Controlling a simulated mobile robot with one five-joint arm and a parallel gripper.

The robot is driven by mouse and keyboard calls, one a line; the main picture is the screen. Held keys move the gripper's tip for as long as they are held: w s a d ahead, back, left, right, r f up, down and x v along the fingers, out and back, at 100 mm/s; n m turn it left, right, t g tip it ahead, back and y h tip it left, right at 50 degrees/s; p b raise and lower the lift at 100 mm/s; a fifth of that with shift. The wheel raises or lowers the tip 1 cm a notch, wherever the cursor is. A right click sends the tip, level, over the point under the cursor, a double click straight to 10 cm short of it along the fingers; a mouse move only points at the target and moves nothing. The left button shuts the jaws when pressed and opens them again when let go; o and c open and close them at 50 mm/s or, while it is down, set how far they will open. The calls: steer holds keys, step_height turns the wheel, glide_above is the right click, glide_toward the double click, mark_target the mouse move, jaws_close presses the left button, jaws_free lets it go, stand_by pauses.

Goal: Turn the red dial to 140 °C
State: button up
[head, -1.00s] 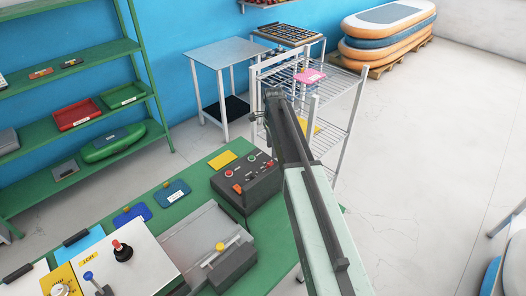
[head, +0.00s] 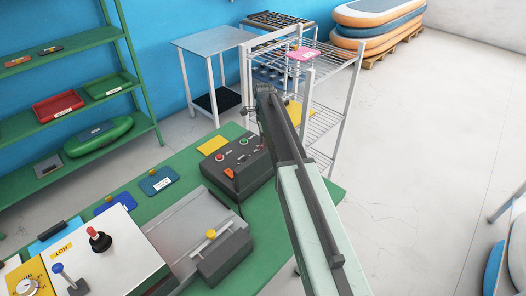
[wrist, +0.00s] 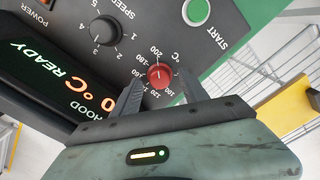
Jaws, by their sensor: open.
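The red dial (wrist: 160,76) is on a dark control panel (wrist: 75,30), ringed by a printed °C scale that runs from about 100 to 200. It has a pale mark, but which number it points at is too small to tell. My gripper (wrist: 160,84) is open, with one finger on each side of the dial. Whether the fingers touch it I cannot tell. A lit display (wrist: 50,70) reads "0 °C READY", its first digits hidden by my gripper. In the head view the control box (head: 240,180) stands on the green bench, partly behind my arm.
The panel also has a black speed knob (wrist: 103,28) and a green START button (wrist: 196,12). On the green bench (head: 285,230) are a grey clamp device (head: 222,255) and a white lever box (head: 105,255). A wire rack (head: 340,110) stands behind.

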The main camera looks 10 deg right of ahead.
steer(key=shift+f, duration=0.2)
jaws_close()
